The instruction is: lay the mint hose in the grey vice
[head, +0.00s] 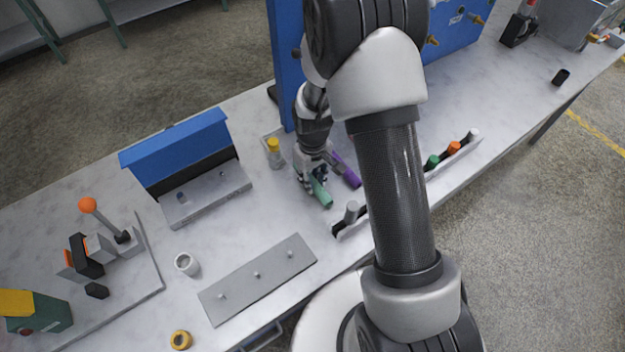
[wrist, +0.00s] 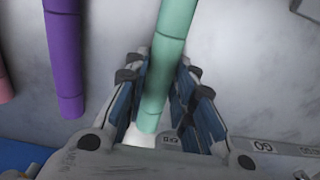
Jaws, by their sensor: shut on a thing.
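The mint hose (head: 322,193) hangs in my gripper (head: 310,176) above the table in the head view. In the wrist view the mint hose (wrist: 168,65) runs between the fingers of my gripper (wrist: 158,82), which are closed around it, with its lower end showing below them. The upper run of the hose is hidden by my arm in the head view. A device with grey blocks (head: 100,246), black parts and an orange-knobbed lever stands at the left of the table; it looks like the grey vice, but I cannot be sure.
A blue-backed grey block (head: 208,197), a flat plate with pegs (head: 258,279), a white ring (head: 187,264) and a yellow-capped bottle (head: 275,153) stand on the table.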

